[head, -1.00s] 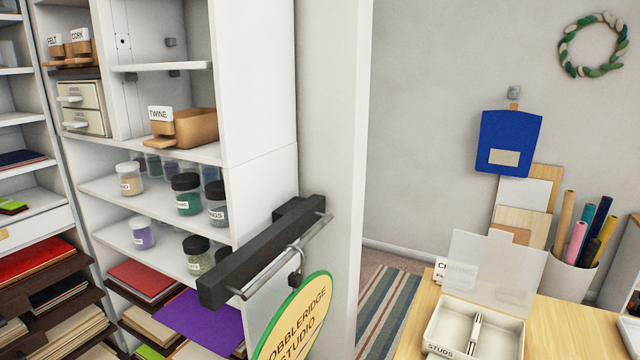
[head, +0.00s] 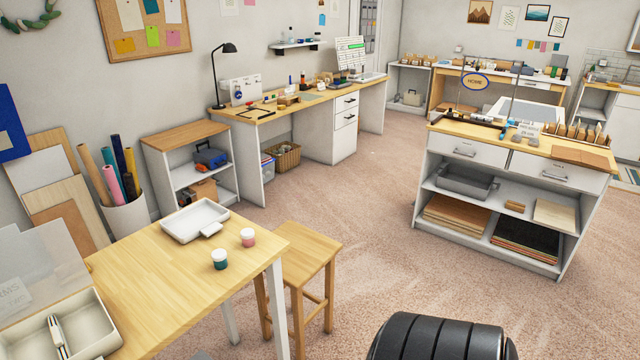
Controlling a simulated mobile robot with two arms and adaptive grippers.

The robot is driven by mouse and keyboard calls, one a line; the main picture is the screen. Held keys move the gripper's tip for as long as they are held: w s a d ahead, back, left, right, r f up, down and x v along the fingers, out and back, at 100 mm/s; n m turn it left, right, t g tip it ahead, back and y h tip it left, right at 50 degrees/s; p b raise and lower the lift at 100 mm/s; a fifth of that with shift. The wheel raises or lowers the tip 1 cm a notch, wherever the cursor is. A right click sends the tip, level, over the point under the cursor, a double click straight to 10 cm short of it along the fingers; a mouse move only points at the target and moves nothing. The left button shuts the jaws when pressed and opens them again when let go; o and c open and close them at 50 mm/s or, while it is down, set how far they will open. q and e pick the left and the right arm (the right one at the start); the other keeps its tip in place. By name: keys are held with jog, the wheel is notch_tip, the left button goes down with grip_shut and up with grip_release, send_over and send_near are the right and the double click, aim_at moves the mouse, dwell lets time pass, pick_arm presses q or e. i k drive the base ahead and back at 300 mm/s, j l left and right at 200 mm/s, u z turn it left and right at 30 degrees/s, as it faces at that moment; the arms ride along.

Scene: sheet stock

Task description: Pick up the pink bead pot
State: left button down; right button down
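The pink bead pot (head: 248,238) is a small jar with a white lid. It stands upright near the right edge of the light wooden table (head: 170,290) at the lower left of the head view. A similar teal pot (head: 220,260) with a white lid stands just in front of it, to its left. Neither of my grippers shows in the head view. A black ribbed rounded shape at the bottom edge looks like part of my own arm.
A white tray (head: 194,221) lies behind the pots. An open divided box (head: 75,335) is at the table's near left. A wooden stool (head: 308,252) stands against the table's right side. A white island unit (head: 468,150) stands at the right. Open carpet lies between.

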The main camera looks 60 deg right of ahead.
aim_at(247, 234)
jog(key=z, duration=1.5)
